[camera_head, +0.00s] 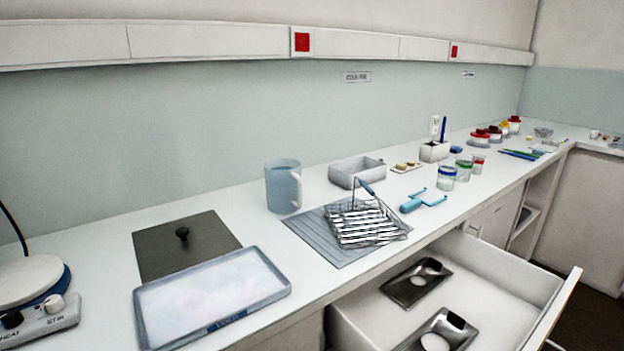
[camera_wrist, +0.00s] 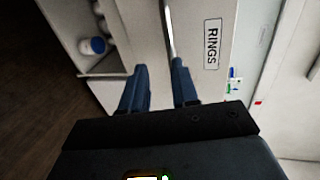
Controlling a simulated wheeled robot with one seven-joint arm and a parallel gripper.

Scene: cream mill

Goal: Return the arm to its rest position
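My gripper (camera_wrist: 158,68) shows in the wrist view as two dark blue fingers, spread apart with nothing held between them. Beyond the fingertips is a pale drawer front (camera_wrist: 190,28) with a label reading RINGS. A thin metal handle (camera_wrist: 168,28) on it reaches down to near the right fingertip; I cannot tell whether they touch. My gripper and arm are not visible in the head view.
In the head view a drawer (camera_head: 495,282) stands open at the lower right, with metal trays inside. The counter holds a wire basket (camera_head: 366,222), a jug (camera_head: 283,186), a shallow tray (camera_head: 212,297) and a hotplate (camera_head: 32,300). Dark floor (camera_wrist: 35,95) shows left in the wrist view.

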